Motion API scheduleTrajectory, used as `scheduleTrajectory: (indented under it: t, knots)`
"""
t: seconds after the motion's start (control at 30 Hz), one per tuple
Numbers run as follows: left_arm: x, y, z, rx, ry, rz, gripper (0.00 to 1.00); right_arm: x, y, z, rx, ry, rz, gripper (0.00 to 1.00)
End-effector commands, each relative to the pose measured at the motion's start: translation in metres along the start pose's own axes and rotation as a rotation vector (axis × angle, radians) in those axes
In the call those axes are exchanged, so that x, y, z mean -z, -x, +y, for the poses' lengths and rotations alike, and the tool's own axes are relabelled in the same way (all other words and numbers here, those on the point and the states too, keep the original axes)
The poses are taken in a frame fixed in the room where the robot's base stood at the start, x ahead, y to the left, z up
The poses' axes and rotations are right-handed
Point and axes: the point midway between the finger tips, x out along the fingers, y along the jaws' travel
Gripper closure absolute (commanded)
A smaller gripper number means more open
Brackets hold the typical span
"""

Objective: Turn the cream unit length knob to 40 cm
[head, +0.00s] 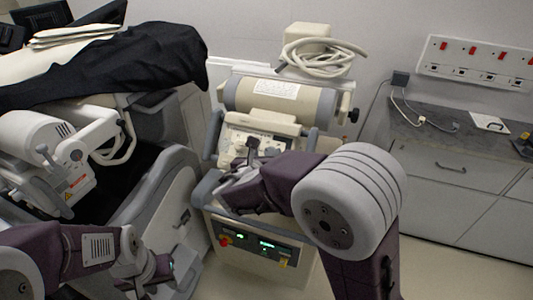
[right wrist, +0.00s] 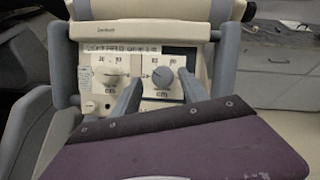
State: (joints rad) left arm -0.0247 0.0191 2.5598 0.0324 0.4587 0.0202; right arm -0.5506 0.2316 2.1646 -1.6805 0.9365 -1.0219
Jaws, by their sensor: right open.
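The cream unit (head: 268,97) stands in the middle of the head view, with its control panel facing me. In the right wrist view the panel (right wrist: 97,103) carries two knobs: a pale one (right wrist: 112,76) at left and a round grey-blue one (right wrist: 162,77) at right. Their scale marks are too blurred to read surely. My right gripper (head: 243,160) is in front of the panel. Its open fingers (right wrist: 159,77) show on either side of the grey-blue knob; I cannot tell whether they touch it. My left gripper (head: 158,268) is low at left, away from the unit; its jaws are unclear.
Grey side bars (right wrist: 59,66) flank the panel. A coiled pale hose (head: 318,57) lies on top of the unit. A white and grey machine (head: 40,150) with a black cover (head: 135,62) stands at left. A grey counter (head: 450,135) is at right.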

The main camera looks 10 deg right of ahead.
Motion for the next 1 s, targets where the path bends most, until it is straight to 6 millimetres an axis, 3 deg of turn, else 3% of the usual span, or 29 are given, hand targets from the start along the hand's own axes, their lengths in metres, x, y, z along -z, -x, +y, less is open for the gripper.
scheduleTrajectory:
  t: [0.17, 0.43, 0.47, 0.63, 1.0]
  knots:
    - [0.0, 0.0, 0.0, 0.0, 0.0, 0.0, 0.64, 0.0, -0.021, -0.001, 0.001, -0.001, 0.001, 0.48]
    - [0.0, 0.0, 0.0, 0.0, 0.0, 0.0, 0.64, 0.0, -0.023, 0.0, 0.0, -0.001, 0.0, 0.48]
    - [0.0, 0.0, 0.0, 0.0, 0.0, 0.0, 0.64, 0.0, -0.023, 0.0, 0.0, -0.001, 0.0, 0.54]
    - [0.0, 0.0, 0.0, 0.0, 0.0, 0.0, 0.64, 0.0, -0.023, 0.0, 0.0, -0.001, 0.0, 1.0]
    - [-0.001, -0.005, 0.0, 0.0, 0.0, 0.0, 0.64, 0.001, -0.024, 0.0, 0.02, -0.053, 0.0, 1.0]
